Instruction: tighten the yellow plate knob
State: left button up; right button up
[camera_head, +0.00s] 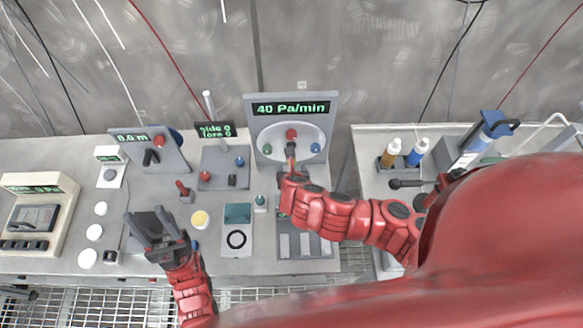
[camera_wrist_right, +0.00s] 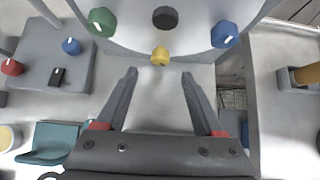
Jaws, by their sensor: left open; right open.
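The yellow plate knob (camera_wrist_right: 160,56) sits low on a pale round plate (camera_wrist_right: 130,36), with a green knob (camera_wrist_right: 102,22) on its left, a blue knob (camera_wrist_right: 224,34) on its right and a black one (camera_wrist_right: 165,17) above. My right gripper (camera_wrist_right: 159,76) is open, its two fingertips apart just short of the yellow knob, which lies between their lines; nothing is between the fingers. In the head view my right gripper (camera_head: 290,152) covers the yellow knob. My left gripper (camera_head: 150,222) is open and empty over the bench at the left.
The plate's panel has a display (camera_head: 291,108) reading "40 Pa/min". Left of it stand a grey box (camera_head: 222,168) with small knobs and a lever panel (camera_head: 152,150). Bottles (camera_head: 390,152) stand on the right bench, across a gap.

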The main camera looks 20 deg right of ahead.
jog(key=shift+p+x, duration=0.35)
jog(key=shift+x, duration=2.9)
jog(key=shift+d, duration=0.1)
grip_shut()
